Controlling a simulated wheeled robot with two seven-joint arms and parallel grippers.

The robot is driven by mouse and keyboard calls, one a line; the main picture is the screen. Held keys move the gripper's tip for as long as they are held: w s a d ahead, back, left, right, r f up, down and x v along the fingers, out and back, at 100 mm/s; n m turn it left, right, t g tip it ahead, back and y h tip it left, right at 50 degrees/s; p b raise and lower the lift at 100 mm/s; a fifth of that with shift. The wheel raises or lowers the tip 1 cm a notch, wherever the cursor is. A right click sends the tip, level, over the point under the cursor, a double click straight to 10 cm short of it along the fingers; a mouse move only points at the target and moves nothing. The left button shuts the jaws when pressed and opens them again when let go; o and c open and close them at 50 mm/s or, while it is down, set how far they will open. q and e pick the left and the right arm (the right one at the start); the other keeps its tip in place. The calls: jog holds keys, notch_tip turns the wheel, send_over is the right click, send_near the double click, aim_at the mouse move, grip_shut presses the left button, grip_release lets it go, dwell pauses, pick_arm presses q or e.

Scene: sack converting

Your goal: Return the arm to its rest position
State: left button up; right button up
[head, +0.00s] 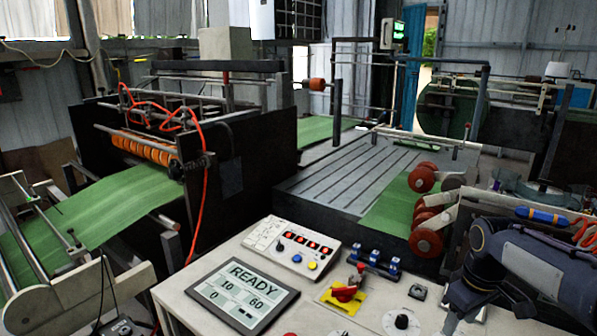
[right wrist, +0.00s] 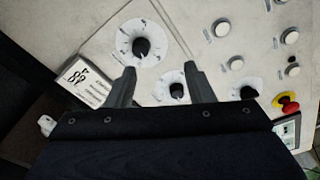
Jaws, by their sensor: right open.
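My right arm (head: 545,275) comes in from the right edge in the head view, over the right end of the pale control desk (head: 235,257). In the right wrist view my right gripper (right wrist: 158,78) is open, with two dark fingers apart and nothing between them. Below the fingers are a black dial knob on a white scale (right wrist: 140,46) and a smaller knob (right wrist: 177,91). Whether the fingers touch the panel is not clear. My left arm and gripper do not show.
The desk carries a READY screen (head: 242,293), a button box (head: 293,247) and a red switch on a yellow plate (head: 345,295). Behind it are a slotted grey machine bed (head: 335,178), red rollers (head: 427,243) and green sheet (head: 110,205). A blue-handled tool (head: 542,215) lies near my arm.

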jog(key=s+a+m+t+y, duration=0.2)
jog(key=s+a+m, duration=0.1)
jog(key=s+a, duration=0.4)
jog(key=s+a+f+m+t+y, duration=0.1)
jog(key=s+a+m+t, duration=0.1)
jog(key=s+a, duration=0.6)
jog(key=s, duration=0.4)
jog(key=shift+s+a+f+m+t+y, duration=0.15)
jog(key=shift+s+a+m+t+y, duration=0.15)
jog(key=shift+s+m+y, duration=0.1)
dwell(0.5)
